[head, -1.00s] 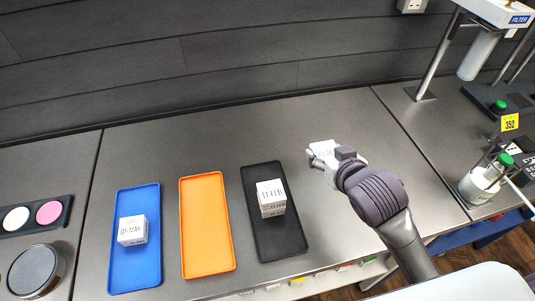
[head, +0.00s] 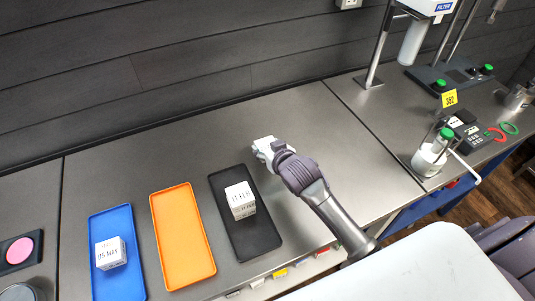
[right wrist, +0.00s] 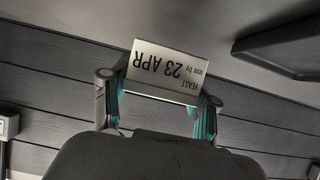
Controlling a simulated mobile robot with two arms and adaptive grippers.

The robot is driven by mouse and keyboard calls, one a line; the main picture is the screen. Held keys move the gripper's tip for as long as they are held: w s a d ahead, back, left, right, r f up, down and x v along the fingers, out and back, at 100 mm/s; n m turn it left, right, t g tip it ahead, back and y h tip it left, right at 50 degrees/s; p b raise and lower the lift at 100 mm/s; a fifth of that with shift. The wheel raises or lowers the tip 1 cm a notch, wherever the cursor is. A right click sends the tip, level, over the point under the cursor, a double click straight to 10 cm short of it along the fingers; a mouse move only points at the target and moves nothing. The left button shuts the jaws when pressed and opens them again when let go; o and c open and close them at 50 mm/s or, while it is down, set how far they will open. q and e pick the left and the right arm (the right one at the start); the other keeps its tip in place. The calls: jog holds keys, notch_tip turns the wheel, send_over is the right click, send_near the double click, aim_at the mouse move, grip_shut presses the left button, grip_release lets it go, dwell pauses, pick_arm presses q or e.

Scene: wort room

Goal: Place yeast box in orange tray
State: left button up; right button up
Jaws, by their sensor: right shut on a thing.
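My right gripper (head: 262,150) is shut on a white yeast box (head: 266,143), above the counter just beyond and right of the black tray's far end. In the right wrist view the yeast box (right wrist: 168,70) sits between the teal-padded fingers, its label reading "YEAST use by 23 APR" upside down. The orange tray (head: 183,235) lies empty, left of the gripper, between the blue and black trays. My left gripper is not in view.
The blue tray (head: 100,218) holds a white box marked 05 MAY (head: 110,252). The black tray (head: 262,240) holds a white box marked 11 FEB (head: 240,200). A bottle with a green cap (head: 432,155) stands far right. The counter behind the trays is clear.

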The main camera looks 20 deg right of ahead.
notch_tip(320, 180, down, 3)
jog(key=shift+r, duration=0.1)
jog(key=shift+f, duration=0.35)
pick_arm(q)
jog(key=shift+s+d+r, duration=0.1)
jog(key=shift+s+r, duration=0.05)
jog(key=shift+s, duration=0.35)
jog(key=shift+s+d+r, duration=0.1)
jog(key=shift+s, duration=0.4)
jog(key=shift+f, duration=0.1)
pick_arm(e)
jog(key=shift+f, duration=0.1)
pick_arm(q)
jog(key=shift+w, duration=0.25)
pick_arm(e)
jog(key=o, duration=1.3)
